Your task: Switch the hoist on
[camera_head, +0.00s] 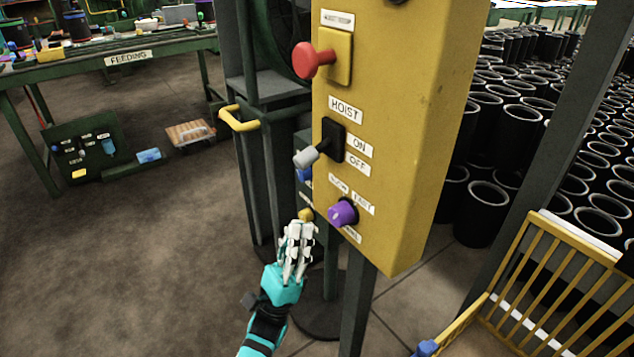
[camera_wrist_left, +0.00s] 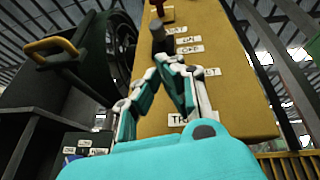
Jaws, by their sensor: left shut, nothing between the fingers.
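The yellow control box (camera_head: 405,120) carries a HOIST label (camera_head: 346,109). Below the label is the hoist switch, a grey-tipped lever (camera_head: 306,158) on a black base (camera_head: 333,140); it also shows in the left wrist view (camera_wrist_left: 157,32). The lever sticks out and appears tilted down, towards the OFF label (camera_head: 357,168) below the ON label (camera_head: 359,147). My left gripper (camera_head: 302,226) is shut and empty, below the lever and left of the purple knob (camera_head: 342,213). In the wrist view its fingertips (camera_wrist_left: 170,62) point up towards the lever, apparently apart from it. My right gripper is not in view.
A red push button (camera_head: 313,60) juts out above the switch. A yellow handle (camera_head: 239,119) stands left of the box, and a small yellow round part (camera_head: 306,214) shows beside my fingertips. A yellow railing (camera_head: 560,285) is at lower right.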

